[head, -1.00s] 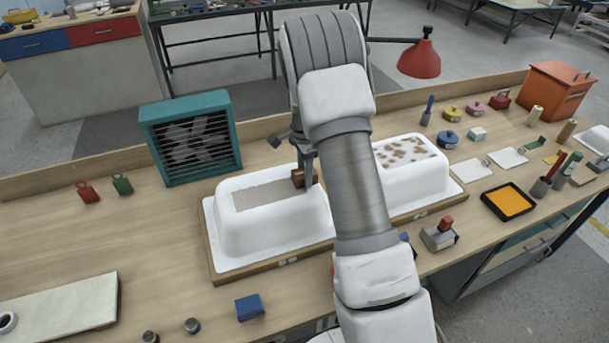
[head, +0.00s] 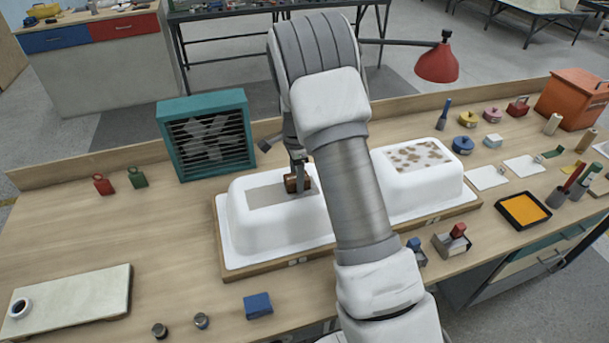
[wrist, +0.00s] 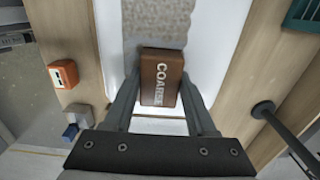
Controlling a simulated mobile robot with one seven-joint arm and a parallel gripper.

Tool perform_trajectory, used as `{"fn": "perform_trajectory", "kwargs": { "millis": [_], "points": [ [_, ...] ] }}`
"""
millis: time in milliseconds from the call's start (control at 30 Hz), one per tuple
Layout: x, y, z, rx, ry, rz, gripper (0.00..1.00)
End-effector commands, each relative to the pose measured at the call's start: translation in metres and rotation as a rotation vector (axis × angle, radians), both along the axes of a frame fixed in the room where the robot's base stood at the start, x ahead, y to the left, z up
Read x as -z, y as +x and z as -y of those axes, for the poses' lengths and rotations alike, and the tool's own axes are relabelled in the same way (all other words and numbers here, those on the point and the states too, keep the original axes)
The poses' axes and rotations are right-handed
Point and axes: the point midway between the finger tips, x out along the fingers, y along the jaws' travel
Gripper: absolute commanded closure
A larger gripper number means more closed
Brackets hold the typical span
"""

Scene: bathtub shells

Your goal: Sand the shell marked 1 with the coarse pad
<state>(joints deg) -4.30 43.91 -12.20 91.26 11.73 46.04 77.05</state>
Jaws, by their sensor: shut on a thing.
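My gripper (wrist: 162,98) is shut on the brown coarse pad (wrist: 161,77), whose top reads COARSE. In the head view the pad (head: 291,183) is over the right part of the top of the left white shell (head: 275,226). Whether it touches the surface I cannot tell. A grey roughened patch (head: 268,195) covers the shell's top to the left of the pad. A second white shell (head: 420,205) with brown blotches stands to the right, partly behind my arm. The marks on the front of the wooden bases are too small to read.
A teal fan box (head: 207,140) stands behind the left shell. A blue block (head: 258,305) lies in front. A red lamp (head: 437,63) hangs behind the right shell. Jars, tools and an orange tray (head: 523,210) crowd the right side. The bench's left middle is clear.

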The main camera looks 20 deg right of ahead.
Motion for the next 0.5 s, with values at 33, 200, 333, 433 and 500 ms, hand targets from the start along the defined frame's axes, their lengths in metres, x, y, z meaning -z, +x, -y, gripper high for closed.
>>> {"fn": "perform_trajectory", "kwargs": {
  "millis": [33, 200, 333, 433, 500],
  "points": [
    [0.001, -0.001, -0.007, -0.003, 0.003, -0.003, 0.88],
    [0.001, -0.001, -0.013, -0.001, 0.003, -0.003, 0.88],
    [0.001, -0.001, -0.019, -0.003, 0.003, -0.003, 0.88],
    [0.0, -0.001, -0.026, -0.003, 0.003, -0.003, 0.88],
    [0.0, -0.001, -0.033, -0.004, 0.003, -0.003, 0.88]
  ]
}}
